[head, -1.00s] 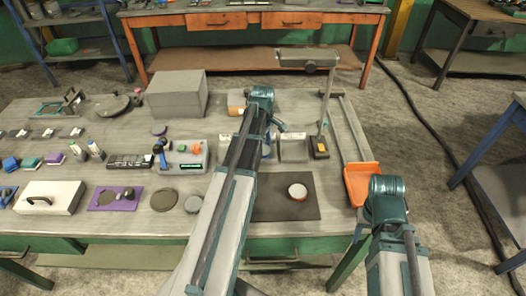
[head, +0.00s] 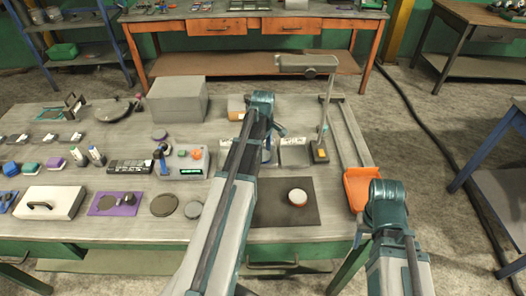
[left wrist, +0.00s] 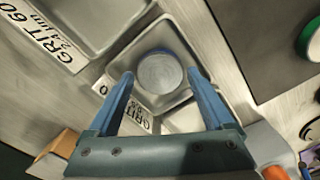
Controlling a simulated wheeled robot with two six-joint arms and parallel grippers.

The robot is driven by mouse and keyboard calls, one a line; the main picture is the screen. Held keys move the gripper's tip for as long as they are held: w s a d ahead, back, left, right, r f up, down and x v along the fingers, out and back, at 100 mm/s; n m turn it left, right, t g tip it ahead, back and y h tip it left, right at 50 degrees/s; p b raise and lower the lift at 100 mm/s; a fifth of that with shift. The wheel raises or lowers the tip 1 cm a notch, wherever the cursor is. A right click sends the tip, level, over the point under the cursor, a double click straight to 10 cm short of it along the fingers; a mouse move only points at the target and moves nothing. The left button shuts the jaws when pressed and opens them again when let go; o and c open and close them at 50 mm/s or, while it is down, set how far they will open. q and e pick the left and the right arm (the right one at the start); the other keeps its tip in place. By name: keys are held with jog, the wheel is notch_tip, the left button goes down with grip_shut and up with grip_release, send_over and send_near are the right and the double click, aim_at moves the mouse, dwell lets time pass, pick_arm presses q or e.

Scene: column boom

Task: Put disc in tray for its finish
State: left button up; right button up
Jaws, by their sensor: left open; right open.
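A round grey disc (left wrist: 160,72) lies in a square metal tray (left wrist: 192,62) in the left wrist view. My left gripper (left wrist: 158,76) is open, with a blue finger on either side of the disc and a gap to each. A label starting "GRIT" sits at this tray's edge, partly hidden by a finger. Another tray (left wrist: 105,12), labelled "GRIT 60", is at the upper left. In the head view, my left arm hides the disc and my left fingers; one tray (head: 296,156) shows right of it. My right arm is at the lower right, its gripper fingers unclear.
A dark mat (head: 270,213) with a round white-topped item (head: 297,197) lies at the front. A lamp (head: 306,66) stands behind the trays. An orange dustpan (head: 359,190) is at the right edge. A grey box (head: 178,100) stands at the back.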

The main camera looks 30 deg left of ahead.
pick_arm(q)
notch_tip(320, 180, up, 12)
jog(key=p, duration=1.1)
jog(key=shift+f, duration=0.15)
pick_arm(e)
notch_tip(320, 180, up, 12)
jog(key=shift+f, duration=0.15)
